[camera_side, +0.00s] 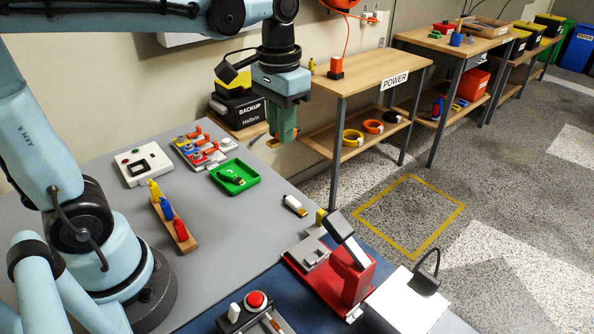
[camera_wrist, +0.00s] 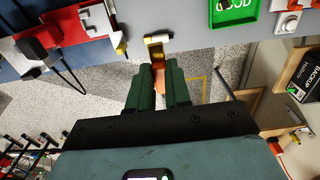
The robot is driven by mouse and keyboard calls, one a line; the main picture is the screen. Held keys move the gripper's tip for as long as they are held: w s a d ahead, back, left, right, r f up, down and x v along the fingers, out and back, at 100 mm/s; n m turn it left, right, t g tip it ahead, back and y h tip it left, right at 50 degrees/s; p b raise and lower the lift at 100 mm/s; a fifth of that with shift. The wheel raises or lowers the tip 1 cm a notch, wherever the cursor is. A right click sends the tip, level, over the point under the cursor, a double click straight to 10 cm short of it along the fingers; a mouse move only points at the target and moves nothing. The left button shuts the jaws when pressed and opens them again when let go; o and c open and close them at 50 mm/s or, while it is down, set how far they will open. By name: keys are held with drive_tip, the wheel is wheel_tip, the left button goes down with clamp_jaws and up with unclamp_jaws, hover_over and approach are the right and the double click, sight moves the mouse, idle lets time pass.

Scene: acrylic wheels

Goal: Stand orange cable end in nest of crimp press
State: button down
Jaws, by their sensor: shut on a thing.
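My gripper (camera_side: 281,138) hangs above the floor beyond the table's far edge, its green fingers pointing down. In the wrist view my gripper (camera_wrist: 160,68) is shut on the orange cable end (camera_wrist: 158,80). Its orange body shows between the fingers and its brass-coloured end (camera_wrist: 155,46) sticks out past them. In the side view only a small brass part (camera_side: 272,143) shows. The crimp press (camera_side: 355,276), red with a grey block and a dark-topped lever, stands at the table's front right, well apart from my gripper. I cannot clearly make out its nest.
A green tray (camera_side: 254,181) holds a dark green piece. A white-and-dark piece (camera_side: 294,206) lies near the table edge. A wooden rack (camera_side: 158,214) holds yellow, blue and red pieces. A red-button box (camera_side: 238,318) and a white box (camera_side: 400,301) stand near the press.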

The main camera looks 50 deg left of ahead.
drive_tip(key=s+d+f, duration=0.3)
drive_tip(key=s+d, duration=0.3)
drive_tip(key=d, duration=0.1)
drive_tip(key=s+d+f, duration=0.4)
drive_tip(key=s+d, duration=0.2)
drive_tip(key=s, duration=0.1)
hover_over(279, 235)
wheel_tip(279, 235, down, 7)
drive_tip(key=shift+r, duration=0.2)
drive_tip(key=shift+f, duration=2)
drive_tip(key=shift+f, duration=0.15)
drive_tip(key=c, duration=1.1)
unclamp_jaws()
